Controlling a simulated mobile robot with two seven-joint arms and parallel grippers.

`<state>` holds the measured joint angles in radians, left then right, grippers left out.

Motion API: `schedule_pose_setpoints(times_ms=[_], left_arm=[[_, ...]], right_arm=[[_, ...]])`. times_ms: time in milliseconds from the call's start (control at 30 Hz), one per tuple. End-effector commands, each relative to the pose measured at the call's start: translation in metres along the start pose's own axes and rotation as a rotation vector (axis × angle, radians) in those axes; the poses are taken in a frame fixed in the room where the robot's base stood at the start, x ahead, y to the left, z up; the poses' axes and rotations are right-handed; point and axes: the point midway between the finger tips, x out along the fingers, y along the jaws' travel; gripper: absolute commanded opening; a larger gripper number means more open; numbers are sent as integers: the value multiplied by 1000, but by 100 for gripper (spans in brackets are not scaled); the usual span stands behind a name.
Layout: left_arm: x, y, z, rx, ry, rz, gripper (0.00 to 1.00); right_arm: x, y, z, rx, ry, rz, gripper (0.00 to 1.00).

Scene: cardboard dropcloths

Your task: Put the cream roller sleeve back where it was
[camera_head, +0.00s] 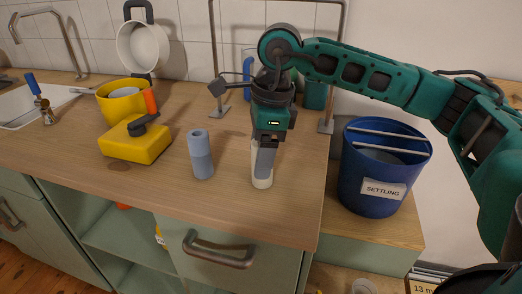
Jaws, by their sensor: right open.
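The cream roller sleeve (262,183) stands upright on the wooden counter, near its front right. My right gripper (264,165) points straight down over it. Its jaws are open around the sleeve, and a grey finger hides much of the sleeve's upper part. I cannot tell whether the fingers touch it. A blue-grey roller sleeve (201,156) stands upright a short way to the left. My left gripper is not in view.
A yellow box (137,143) with a dark handle and a yellow bucket (121,101) stand on the left. A metal frame (327,120) rises behind my gripper. A blue bucket labelled SETTLING (371,185) stands on the right. The counter's front strip is clear.

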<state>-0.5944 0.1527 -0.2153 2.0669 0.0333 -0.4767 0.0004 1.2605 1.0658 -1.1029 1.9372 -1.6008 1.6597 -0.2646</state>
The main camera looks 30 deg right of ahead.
Motion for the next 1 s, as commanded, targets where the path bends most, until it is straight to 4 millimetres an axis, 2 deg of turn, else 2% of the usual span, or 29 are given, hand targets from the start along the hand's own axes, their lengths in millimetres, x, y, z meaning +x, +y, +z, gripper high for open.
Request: schedule_pose_setpoints(times_ms=[200,333,800,1000], left_arm=[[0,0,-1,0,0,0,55],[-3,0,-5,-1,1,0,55],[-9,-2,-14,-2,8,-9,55],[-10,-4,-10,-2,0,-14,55]], right_arm=[[-1,0,0,0,0,0,70],[-10,0,1,0,-1,-1,70],[-104,0,2,0,-2,-2,70],[-122,0,1,0,-1,0,70]])
